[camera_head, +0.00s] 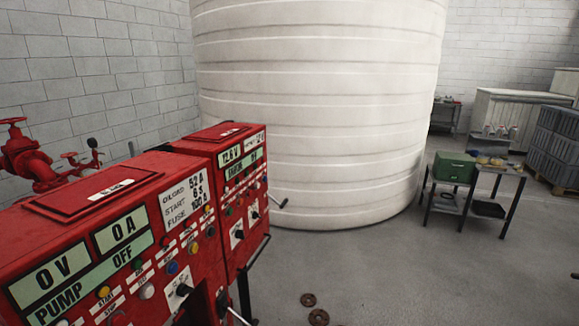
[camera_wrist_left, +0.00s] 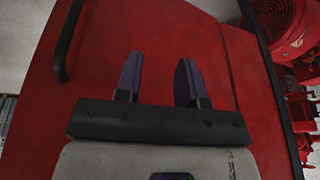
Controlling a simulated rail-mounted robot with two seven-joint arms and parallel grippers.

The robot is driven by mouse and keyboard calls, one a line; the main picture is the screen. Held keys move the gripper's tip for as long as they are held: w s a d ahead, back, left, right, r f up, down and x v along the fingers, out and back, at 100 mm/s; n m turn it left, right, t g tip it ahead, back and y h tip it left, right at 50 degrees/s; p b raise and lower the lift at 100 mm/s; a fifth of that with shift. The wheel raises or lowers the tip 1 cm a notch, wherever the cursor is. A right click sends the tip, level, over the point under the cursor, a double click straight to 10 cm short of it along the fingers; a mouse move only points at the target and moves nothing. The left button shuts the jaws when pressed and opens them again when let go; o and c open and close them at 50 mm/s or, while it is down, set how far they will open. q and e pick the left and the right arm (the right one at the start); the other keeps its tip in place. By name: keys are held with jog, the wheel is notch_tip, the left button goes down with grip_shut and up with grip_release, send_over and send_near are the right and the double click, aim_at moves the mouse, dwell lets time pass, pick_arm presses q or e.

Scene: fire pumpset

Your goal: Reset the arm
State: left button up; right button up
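My left gripper (camera_wrist_left: 160,60) shows in the left wrist view. Its two dark fingers stand apart with nothing between them, in front of a plain red panel (camera_wrist_left: 215,65). I cannot tell whether the fingers touch the panel. Neither gripper can be made out in the head view, and my right gripper shows in no view. The red pump control cabinet (camera_head: 110,195) fills the lower left of the head view, with displays reading 0 V, 0 A and PUMP OFF, and several buttons and switches.
A black bar handle (camera_wrist_left: 66,40) and red machinery (camera_wrist_left: 285,35) flank the panel. A large white tank (camera_head: 320,110) stands behind the cabinet. A small table (camera_head: 500,172) with a green box (camera_head: 455,167) stands at the right. Two brown rings (camera_head: 308,299) lie on otherwise open floor.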

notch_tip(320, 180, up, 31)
jog(key=p, duration=3)
jog(key=shift+p, duration=0.4)
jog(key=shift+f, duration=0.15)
